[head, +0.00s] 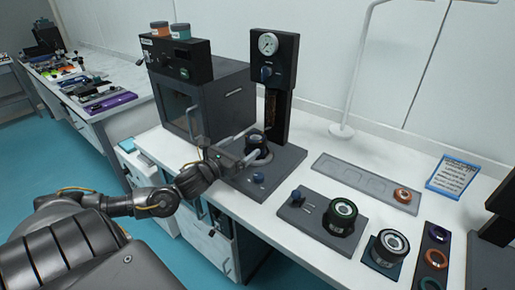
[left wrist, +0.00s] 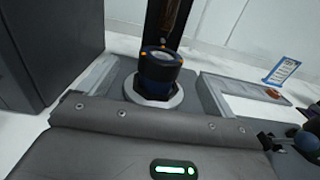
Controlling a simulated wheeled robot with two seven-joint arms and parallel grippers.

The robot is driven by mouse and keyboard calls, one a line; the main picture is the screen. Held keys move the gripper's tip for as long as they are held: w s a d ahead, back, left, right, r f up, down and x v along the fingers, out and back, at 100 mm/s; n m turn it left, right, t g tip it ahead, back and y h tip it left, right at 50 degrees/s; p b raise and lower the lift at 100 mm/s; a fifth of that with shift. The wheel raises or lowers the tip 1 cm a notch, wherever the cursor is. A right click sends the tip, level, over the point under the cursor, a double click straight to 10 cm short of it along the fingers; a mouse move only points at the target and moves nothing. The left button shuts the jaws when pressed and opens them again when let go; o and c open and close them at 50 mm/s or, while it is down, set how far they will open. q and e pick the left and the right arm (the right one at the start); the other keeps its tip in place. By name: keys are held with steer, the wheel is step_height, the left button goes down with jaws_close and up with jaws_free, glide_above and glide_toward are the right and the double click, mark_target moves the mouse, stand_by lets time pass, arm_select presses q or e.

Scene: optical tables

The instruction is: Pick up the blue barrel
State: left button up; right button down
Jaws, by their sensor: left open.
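The blue barrel (head: 257,146), dark blue with a black top, stands upright on the base of the black press with the gauge. In the left wrist view the barrel (left wrist: 159,70) shows orange dots near its rim and stands on a pale round plate (left wrist: 151,101). My left gripper (head: 256,141) is open, its two pale fingers reaching toward the barrel from the left, one on either side of it. I cannot tell whether either finger touches it. My right gripper is out of view.
The press (head: 279,110) rises behind the barrel, and a dark oven (head: 205,105) stands to its left. A green-ringed barrel (head: 341,214) and a white-ringed barrel (head: 389,246) stand to the right. A grey tray (head: 350,177) lies behind them.

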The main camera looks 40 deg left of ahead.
mark_target(257, 136)
arm_select(q)
steer(key=w, duration=0.2)
steer(key=shift+w, duration=0.65)
steer(key=shift+w+p, duration=0.2)
steer(key=shift+p, duration=0.15)
steer(key=w+p, duration=0.1)
steer(key=w, duration=0.3)
steer(key=shift+w+d+r+p, duration=0.1)
steer(key=shift+w+r+p, duration=0.1)
steer(key=shift+p, duration=0.1)
steer(key=shift+w+f, duration=0.2)
steer(key=c, duration=0.8)
steer(key=shift+r, duration=0.1)
steer(key=c, duration=0.5)
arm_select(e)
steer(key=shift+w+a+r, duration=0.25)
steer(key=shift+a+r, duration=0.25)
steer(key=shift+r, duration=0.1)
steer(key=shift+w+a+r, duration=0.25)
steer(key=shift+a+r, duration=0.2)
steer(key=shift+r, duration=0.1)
arm_select(q)
steer(key=shift+o, duration=0.2)
